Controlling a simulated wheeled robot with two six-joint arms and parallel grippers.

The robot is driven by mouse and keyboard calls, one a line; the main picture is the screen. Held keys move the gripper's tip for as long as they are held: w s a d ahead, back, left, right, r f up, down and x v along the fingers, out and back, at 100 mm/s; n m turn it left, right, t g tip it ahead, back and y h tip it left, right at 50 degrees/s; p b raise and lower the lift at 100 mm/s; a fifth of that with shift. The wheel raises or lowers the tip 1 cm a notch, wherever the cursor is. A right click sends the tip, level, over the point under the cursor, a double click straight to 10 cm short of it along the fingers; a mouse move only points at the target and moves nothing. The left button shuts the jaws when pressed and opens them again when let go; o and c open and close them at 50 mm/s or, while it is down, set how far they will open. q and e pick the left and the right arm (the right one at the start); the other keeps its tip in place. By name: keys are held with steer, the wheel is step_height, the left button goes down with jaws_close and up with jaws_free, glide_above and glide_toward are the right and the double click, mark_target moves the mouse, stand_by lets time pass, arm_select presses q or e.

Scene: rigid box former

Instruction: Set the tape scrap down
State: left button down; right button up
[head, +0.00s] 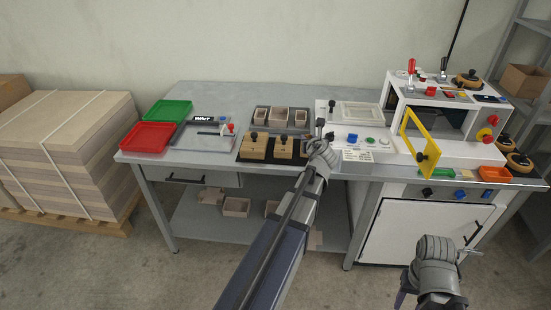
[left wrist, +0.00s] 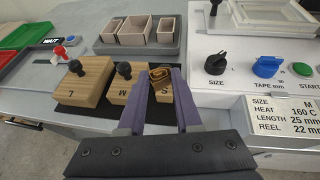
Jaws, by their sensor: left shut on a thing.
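The tape scrap (left wrist: 161,76) is a small crumpled brown piece with dark edges. In the left wrist view my left gripper (left wrist: 164,82) has its purple fingers shut on it at the tips. It shows in front of the wooden block marked S (left wrist: 164,95); the exact gap between them I cannot tell. In the head view my left gripper (head: 320,128) is over the bench near the wooden blocks, and the scrap is too small to make out there. My right arm is at the lower right, off the bench, and its jaws do not show clearly.
A red tray (head: 147,137) and a green tray (head: 169,112) lie at the bench's left. Wooden blocks with black knobs (head: 254,147) stand before a grey tray of small boxes (head: 276,119). The white machine with its yellow door (head: 414,130) stands right. Bare bench lies at the back left.

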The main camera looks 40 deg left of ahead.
arm_select(q)
steer(key=shift+w+a+f+b, duration=0.1)
steer(key=shift+f+b, duration=3)
steer(key=shift+f, duration=0.1)
step_height(320, 180, down, 4)
steer(key=b, duration=0.3)
steer(key=shift+r+b, duration=0.15)
steer(key=shift+b, duration=0.2)
steer(key=c, duration=0.6)
jaws_free()
